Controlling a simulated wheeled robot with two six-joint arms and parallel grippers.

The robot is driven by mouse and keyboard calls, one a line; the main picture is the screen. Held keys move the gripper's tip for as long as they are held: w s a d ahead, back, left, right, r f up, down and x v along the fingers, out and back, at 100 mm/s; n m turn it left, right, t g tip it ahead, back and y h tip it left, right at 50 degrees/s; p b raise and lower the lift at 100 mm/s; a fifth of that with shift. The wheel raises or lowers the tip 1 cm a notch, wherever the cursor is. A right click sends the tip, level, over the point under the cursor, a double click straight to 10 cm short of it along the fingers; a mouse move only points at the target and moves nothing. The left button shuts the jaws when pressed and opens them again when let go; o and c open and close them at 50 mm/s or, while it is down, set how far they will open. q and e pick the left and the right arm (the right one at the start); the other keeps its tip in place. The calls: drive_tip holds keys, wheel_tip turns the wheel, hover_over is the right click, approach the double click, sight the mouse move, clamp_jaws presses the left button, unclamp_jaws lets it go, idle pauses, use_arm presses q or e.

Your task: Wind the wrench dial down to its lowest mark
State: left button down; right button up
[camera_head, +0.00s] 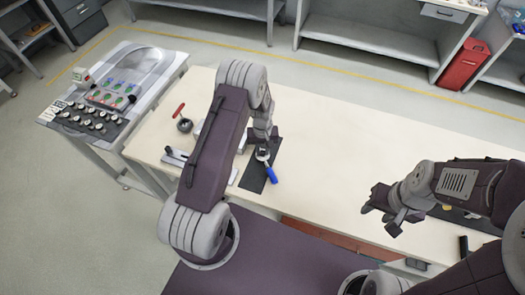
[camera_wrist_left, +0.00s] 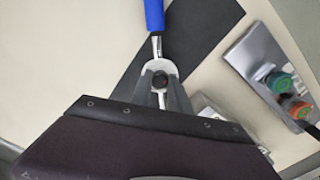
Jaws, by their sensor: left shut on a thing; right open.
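A wrench with a blue handle (camera_head: 270,174) lies on a dark mat (camera_head: 253,180) on the cream table. Its blue handle (camera_wrist_left: 154,14) and metal shaft also show in the left wrist view. At the shaft's end is a rounded silver head with a small dark round part (camera_wrist_left: 160,78) in its middle. My left gripper (camera_head: 264,136) is low over that head. In the left wrist view its fingers (camera_wrist_left: 161,88) are closed about the dark part; dial marks cannot be read. My right gripper (camera_head: 380,207) is open and empty above the table's right half.
A red-handled tool (camera_head: 179,109) and a grey fixture (camera_head: 178,157) stand left of my left arm. A grey block with green and orange round parts (camera_wrist_left: 284,85) is right of the mat. The table's middle is clear.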

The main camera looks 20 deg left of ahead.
sight(263, 152)
use_arm(q)
drive_tip(key=shift+n, duration=0.4)
drive_tip(key=c, duration=1.2)
unclamp_jaws()
drive_tip(key=shift+c, duration=0.2)
wheel_tip(263, 152, up, 9)
drive_tip(key=b, duration=0.1)
drive_tip(key=shift+b, duration=0.3)
